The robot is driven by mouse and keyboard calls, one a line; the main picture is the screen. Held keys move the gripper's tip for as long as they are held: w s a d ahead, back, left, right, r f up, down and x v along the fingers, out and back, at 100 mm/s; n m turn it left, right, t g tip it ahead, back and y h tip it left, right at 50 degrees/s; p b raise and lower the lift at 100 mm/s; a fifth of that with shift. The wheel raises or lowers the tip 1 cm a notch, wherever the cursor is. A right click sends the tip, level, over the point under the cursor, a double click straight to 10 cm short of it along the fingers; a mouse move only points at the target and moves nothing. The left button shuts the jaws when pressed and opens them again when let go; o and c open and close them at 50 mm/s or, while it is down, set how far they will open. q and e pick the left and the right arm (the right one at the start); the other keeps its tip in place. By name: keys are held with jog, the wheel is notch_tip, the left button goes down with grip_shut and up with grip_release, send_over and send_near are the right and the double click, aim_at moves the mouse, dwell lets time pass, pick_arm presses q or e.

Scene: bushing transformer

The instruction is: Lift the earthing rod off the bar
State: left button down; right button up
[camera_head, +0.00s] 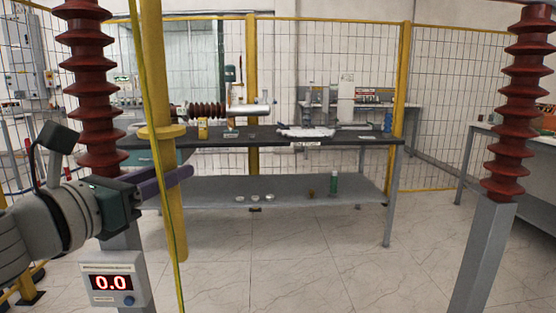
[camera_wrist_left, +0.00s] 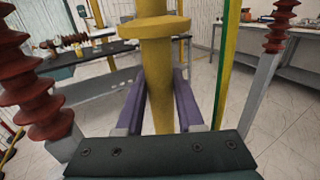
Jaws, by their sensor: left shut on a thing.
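The earthing rod (camera_head: 176,215) is a long yellow upright pole with a round yellow collar (camera_head: 162,132). Its top runs out of the head view, and the bar cannot be made out. My left gripper (camera_head: 176,180) has its purple fingers shut on the rod a little below the collar. In the left wrist view the rod (camera_wrist_left: 158,80) stands between the two purple fingers (camera_wrist_left: 160,100), with the collar above them. A thin green-yellow cable (camera_head: 148,80) hangs beside the rod. My right gripper is not in view.
Red-brown ribbed bushings stand at left (camera_head: 88,75) and right (camera_head: 520,90). A display box reading 0.0 (camera_head: 113,284) is below my left gripper. A black-topped workbench (camera_head: 270,140) stands behind, before a yellow-framed mesh fence. The floor (camera_head: 330,265) between is clear.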

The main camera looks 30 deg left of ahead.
pick_arm(q)
jog(key=s+d, duration=0.4)
jog(key=s, duration=0.3)
jog(key=shift+s+d, duration=0.15)
jog(key=shift+s, duration=0.1)
jog(key=shift+r, duration=0.1)
dwell(0.4)
